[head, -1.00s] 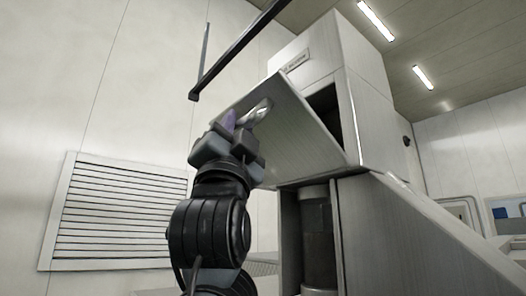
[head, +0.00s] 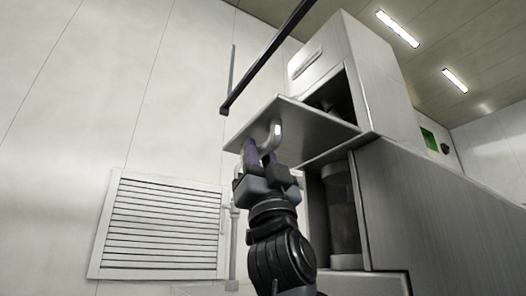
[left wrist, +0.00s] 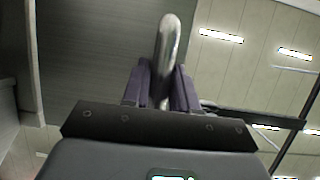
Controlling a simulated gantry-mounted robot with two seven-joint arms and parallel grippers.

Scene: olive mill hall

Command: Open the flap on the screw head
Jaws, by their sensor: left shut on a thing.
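The flap (head: 315,125) is a flat grey metal panel on the boxy screw head (head: 385,100). It stands open, swung outward with its free edge to the left, and a dark opening (head: 335,95) shows above it. A curved shiny metal handle (head: 275,132) is on the flap's underside; it also shows in the left wrist view (left wrist: 170,40). My left gripper (head: 259,152) is below the flap, its purple fingers shut on the handle. The fingers (left wrist: 163,88) hide part of the handle. My right gripper is not in view.
A dark bar (head: 265,58) hangs above and left of the flap. A louvred vent (head: 162,228) is on the wall at left. A dark cylinder (head: 343,215) stands in a recess below the flap. A sloping metal housing (head: 440,215) is on the right.

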